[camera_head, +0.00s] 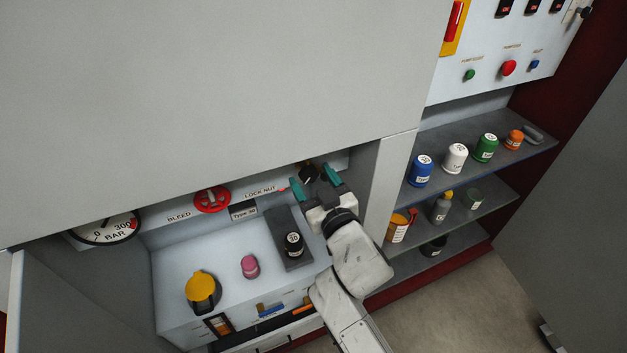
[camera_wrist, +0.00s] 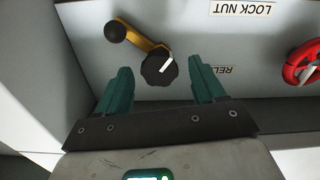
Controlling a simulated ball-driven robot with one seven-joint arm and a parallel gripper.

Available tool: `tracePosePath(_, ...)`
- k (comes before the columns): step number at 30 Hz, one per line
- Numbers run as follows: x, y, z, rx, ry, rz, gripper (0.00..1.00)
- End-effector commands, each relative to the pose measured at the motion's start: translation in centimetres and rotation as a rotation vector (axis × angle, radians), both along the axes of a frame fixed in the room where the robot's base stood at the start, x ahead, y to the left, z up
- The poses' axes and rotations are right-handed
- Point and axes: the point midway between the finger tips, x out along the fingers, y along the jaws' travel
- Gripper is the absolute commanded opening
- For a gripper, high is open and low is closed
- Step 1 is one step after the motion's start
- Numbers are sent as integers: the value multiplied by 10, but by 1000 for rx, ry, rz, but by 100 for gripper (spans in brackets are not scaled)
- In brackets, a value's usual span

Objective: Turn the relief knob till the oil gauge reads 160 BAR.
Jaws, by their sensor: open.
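The relief knob (camera_wrist: 157,69) is black with a white mark and sits on the pale panel, beside a yellow lever (camera_wrist: 148,42) ending in a black ball. In the head view the knob (camera_head: 308,174) is partly hidden by my gripper. My gripper (camera_wrist: 161,68) is open, its two teal fingers pointing at the panel on either side of the knob, with gaps at both sides. Whether the tips reach around it I cannot tell. The oil gauge (camera_head: 103,229) shows at the left of the head view, marked 0, 300 and BAR; its upper part is cut off and I cannot read the needle surely.
A red handwheel (camera_head: 212,198) is left of the knob. Shelves with several bottles stand right, past an upright wall (camera_head: 388,190). A large panel overhangs above.

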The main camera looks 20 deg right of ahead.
Motion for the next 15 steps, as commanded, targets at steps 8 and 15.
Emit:
tracePosePath(8,0,0,0,0,0,0,47)
tracePosePath(15,0,0,0,0,0,0,24)
